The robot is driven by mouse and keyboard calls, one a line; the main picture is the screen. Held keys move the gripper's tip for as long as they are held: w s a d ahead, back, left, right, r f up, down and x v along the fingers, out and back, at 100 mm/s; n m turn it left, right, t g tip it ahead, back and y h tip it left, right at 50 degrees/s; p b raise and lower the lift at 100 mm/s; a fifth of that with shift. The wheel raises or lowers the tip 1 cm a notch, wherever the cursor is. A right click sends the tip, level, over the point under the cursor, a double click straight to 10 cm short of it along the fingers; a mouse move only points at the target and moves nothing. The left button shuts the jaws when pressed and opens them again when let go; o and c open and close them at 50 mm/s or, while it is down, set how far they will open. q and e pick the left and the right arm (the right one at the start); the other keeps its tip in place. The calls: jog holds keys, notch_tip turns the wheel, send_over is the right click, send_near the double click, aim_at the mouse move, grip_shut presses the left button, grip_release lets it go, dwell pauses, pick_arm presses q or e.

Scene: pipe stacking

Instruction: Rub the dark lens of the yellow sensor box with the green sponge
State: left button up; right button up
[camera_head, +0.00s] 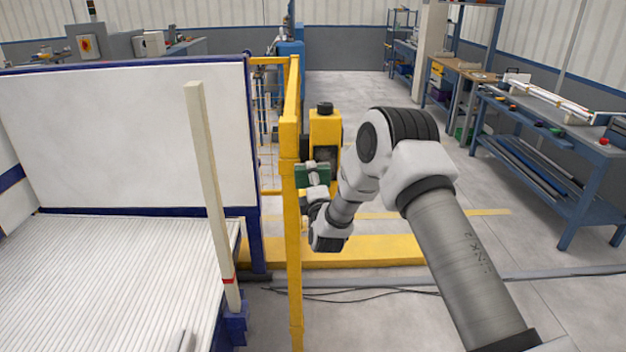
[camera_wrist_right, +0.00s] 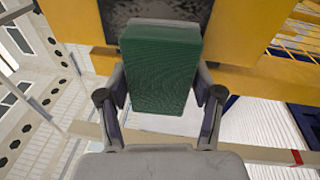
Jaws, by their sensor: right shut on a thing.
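The yellow sensor box (camera_head: 327,124) stands upright behind the yellow post in the head view, with a black knob on top. Its dark lens (camera_head: 330,156) faces me and is partly covered by the green sponge (camera_head: 312,175). My right gripper (camera_head: 316,193) is shut on the sponge. In the right wrist view the sponge (camera_wrist_right: 160,65) sits between both fingers of the gripper (camera_wrist_right: 161,88), and the dark lens (camera_wrist_right: 150,11) shows just beyond its far edge. I cannot tell whether sponge and lens touch. My left gripper is not in view.
A yellow post (camera_head: 291,220) stands close to the left of my right gripper. A white-panelled bay with a blue frame (camera_head: 258,190) fills the left. A yellow floor beam (camera_head: 370,250) lies below. A blue workbench (camera_head: 590,142) stands at right, with open floor before it.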

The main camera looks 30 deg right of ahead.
jog(key=shift+x, duration=0.8)
jog(key=shift+d+f, duration=0.1)
